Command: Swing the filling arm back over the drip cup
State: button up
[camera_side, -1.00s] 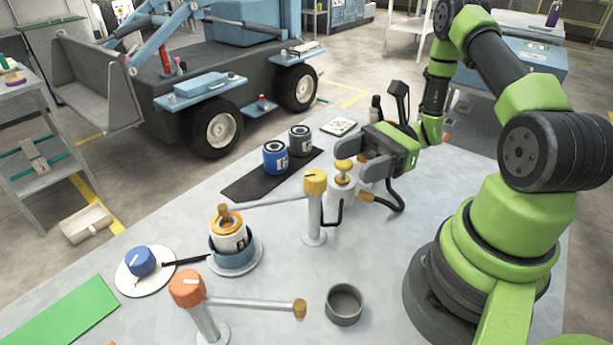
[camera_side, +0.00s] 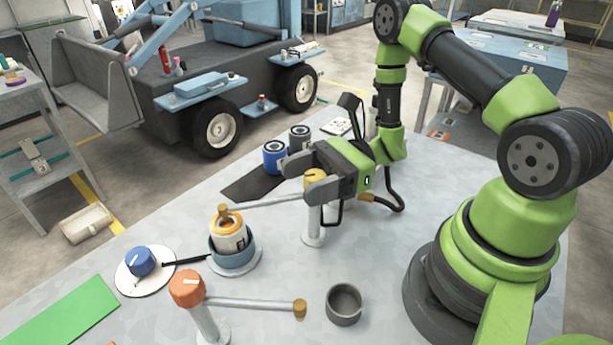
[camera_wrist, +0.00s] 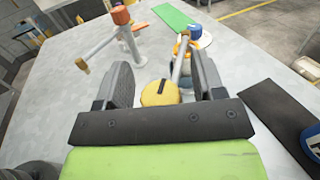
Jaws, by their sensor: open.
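A filling arm with a yellow cap (camera_side: 316,175) stands on a white post. Its pale horizontal tube (camera_side: 262,201) reaches left, its brass nozzle (camera_side: 223,213) over an orange-rimmed can (camera_side: 231,236) in a blue-grey holder. My gripper (camera_side: 300,178) is open at the yellow cap. In the wrist view the cap (camera_wrist: 160,93) shows between the spread fingers (camera_wrist: 162,68), with gaps on both sides; whether its height matches the fingers, I cannot tell. A grey empty cup (camera_side: 344,304), seemingly the drip cup, stands at the front right, apart from the yellow arm.
A second, orange-capped arm (camera_side: 187,287) stands in front, its tube ending near the grey cup. A blue knob (camera_side: 140,261) sits on a white disc at the left. Blue (camera_side: 274,157) and grey (camera_side: 299,137) cans stand on a black mat behind. A green mat (camera_side: 62,319) lies front left.

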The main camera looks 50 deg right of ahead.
grip_shut()
jog(key=shift+n+g, duration=0.3)
jog(key=shift+g, duration=0.2)
jog(key=n+g, duration=0.1)
jog(key=g, duration=0.1)
jog(key=n+g+y, duration=0.1)
jog(key=g, duration=0.1)
jog(key=n+g, duration=0.1)
jog(key=shift+s+n+g, duration=0.25)
jog(key=shift+n+g, duration=0.15)
jog(key=n+g, duration=0.1)
jog(key=g, duration=0.1)
jog(key=n+g, duration=0.2)
jog(key=g, duration=0.1)
jog(key=shift+s+n+g, duration=0.25)
jog(key=shift+n+g, duration=0.05)
jog(key=n+g+h, duration=0.1)
jog(key=g, duration=0.1)
jog(key=n+g+h, duration=0.1)
jog(key=g, duration=0.1)
jog(key=n+g+h, duration=0.1)
jog(key=n, duration=0.1)
jog(key=shift+s+d+g+h, duration=0.15)
jog(key=shift+s+g+h, duration=0.15)
jog(key=shift+g, duration=0.1)
jog(key=shift+s+d+n+g+h, duration=0.1)
jog(key=shift+d+n+g+h, duration=0.05)
jog(key=shift+n+g+h, duration=1.5)
